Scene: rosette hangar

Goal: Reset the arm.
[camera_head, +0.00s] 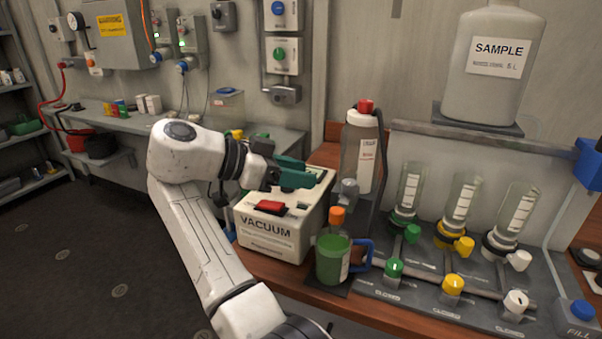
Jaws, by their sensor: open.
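My white arm rises from the lower middle and bends at the left, with its wrist pointing right. My gripper (292,177) has dark green fingers and hovers above or just in front of the top of the vacuum box. It is open and I see nothing held in it. The vacuum box (268,238) is off-white, labelled VACUUM, with a red switch (269,207) on top. The arm's wrist hides part of the box's back left. Whether the fingers touch the box cannot be told.
A green container with a blue handle (333,259) stands right of the box, by a labelled bottle (360,150). Several glass tubes with coloured valves (461,205) fill the right bench. A SAMPLE tank (492,65) sits on a shelf (480,122). Dark floor (90,240) is open at left.

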